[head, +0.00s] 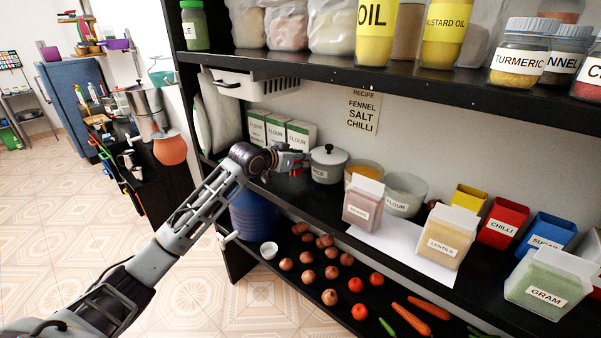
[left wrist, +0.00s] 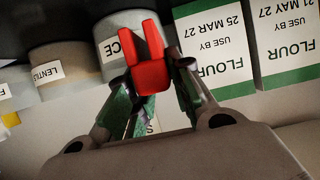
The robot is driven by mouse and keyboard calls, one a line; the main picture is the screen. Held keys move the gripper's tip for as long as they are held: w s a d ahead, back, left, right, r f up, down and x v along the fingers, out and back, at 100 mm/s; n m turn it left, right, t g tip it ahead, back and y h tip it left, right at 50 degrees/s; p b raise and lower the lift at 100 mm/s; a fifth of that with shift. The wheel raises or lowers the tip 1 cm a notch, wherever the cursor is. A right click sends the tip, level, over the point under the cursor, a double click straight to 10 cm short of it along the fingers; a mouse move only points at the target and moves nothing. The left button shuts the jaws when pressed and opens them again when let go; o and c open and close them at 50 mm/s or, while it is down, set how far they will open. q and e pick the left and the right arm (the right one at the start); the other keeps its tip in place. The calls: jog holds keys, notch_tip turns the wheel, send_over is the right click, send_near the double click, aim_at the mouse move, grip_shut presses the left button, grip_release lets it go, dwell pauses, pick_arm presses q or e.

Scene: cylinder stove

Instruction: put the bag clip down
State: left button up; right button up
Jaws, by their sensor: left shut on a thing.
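The red bag clip (left wrist: 151,76) shows in the left wrist view, with two prongs pointing away from the gripper. My left gripper (head: 303,161) is shut on it, with a finger on each side. In the head view the gripper reaches over the middle shelf, between the flour boxes and the pot with a RICE label. The clip is too small to make out clearly there. My right gripper is not in view.
Flour boxes (head: 278,131) stand behind the gripper, and the lidded grey pot (head: 327,164) is just right of it. A white basket (head: 258,88) hangs above. Labelled containers, such as the lentils one (head: 446,243), fill the shelf to the right. A white sheet (head: 396,246) has some bare room.

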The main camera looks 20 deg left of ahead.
pick_arm(q)
jog(key=shift+f, duration=0.6)
jog(key=shift+f, duration=0.1)
notch_tip(320, 180, down, 2)
jog(key=shift+f, duration=0.25)
jog(key=shift+w+f, duration=0.2)
jog(key=shift+f, duration=0.4)
jog(key=shift+f, duration=0.1)
jog(key=o, duration=0.8)
jog(key=shift+v, duration=6)
